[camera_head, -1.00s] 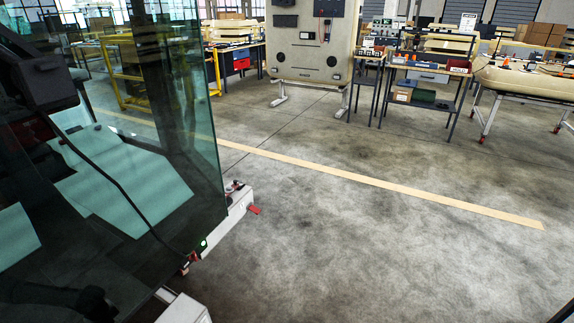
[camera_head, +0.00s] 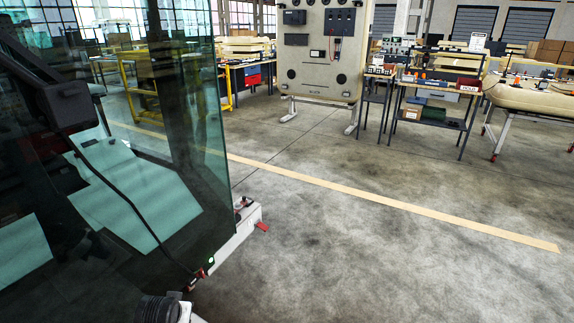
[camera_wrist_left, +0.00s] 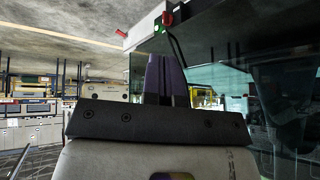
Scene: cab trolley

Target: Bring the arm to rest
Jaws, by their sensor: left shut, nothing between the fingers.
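My left gripper (camera_wrist_left: 165,60) shows in the left wrist view, with its dark purple fingers together beyond a black bar and a pale body. The fingers hold nothing. The wrist picture looks upside down, with the floor at the top. A cab with tinted glass (camera_head: 190,150) fills the left side of the head view. Its white trolley base (camera_head: 235,232) has a red lever at the end, and a similar white corner (camera_wrist_left: 145,30) appears just beyond my fingers. I cannot tell whether they touch. My right gripper is not in view.
Bare concrete floor (camera_head: 400,270) lies right of the cab, crossed by a tan stripe (camera_head: 390,200). A beige panel on a stand (camera_head: 320,75), a workbench with boxes (camera_head: 435,95) and a beige part on a wheeled stand (camera_head: 530,97) stand at the back.

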